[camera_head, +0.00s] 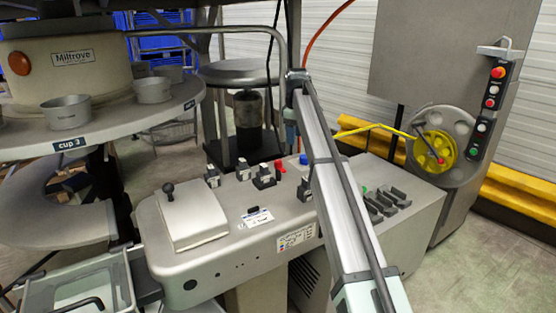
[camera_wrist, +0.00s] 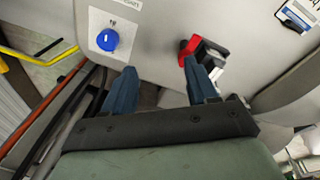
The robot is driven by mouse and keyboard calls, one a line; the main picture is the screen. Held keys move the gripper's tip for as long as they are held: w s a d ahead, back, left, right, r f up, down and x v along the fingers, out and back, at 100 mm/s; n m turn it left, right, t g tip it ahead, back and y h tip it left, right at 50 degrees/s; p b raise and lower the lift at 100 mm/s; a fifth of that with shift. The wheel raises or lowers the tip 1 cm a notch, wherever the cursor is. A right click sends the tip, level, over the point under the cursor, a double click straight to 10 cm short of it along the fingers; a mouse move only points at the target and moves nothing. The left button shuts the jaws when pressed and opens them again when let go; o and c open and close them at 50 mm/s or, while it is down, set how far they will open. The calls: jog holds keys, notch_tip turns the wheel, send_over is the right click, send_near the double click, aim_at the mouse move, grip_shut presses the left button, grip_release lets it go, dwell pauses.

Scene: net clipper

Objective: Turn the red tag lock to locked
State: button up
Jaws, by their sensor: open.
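The red tag lock appears to be the small red piece (camera_head: 280,167) on the top of the grey console (camera_head: 232,225), close to a black switch block. In the wrist view the red piece (camera_wrist: 188,47) sits against a black and grey block, just beyond the tip of the right finger. My gripper (camera_wrist: 160,77) is open, its two blue fingers apart with nothing between them. The right fingertip overlaps the view of the red piece's lower edge; I cannot tell whether they touch. In the head view I cannot make out the fingers clearly.
A blue knob (camera_wrist: 108,40) is beyond the left fingertip. Black switches (camera_head: 212,176) and a lidded box with a ball-topped lever (camera_head: 168,190) stand on the console. A yellow handwheel (camera_head: 436,149) is at right. A round shelf with cups (camera_head: 66,112) is at left.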

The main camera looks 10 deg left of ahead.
notch_tip(320, 180, up, 3)
jog(key=n+g, duration=0.1)
send_over(278, 161)
notch_tip(278, 161, down, 13)
jog(key=shift+f, duration=0.15)
dwell(0.4)
jog(key=c, duration=1.1)
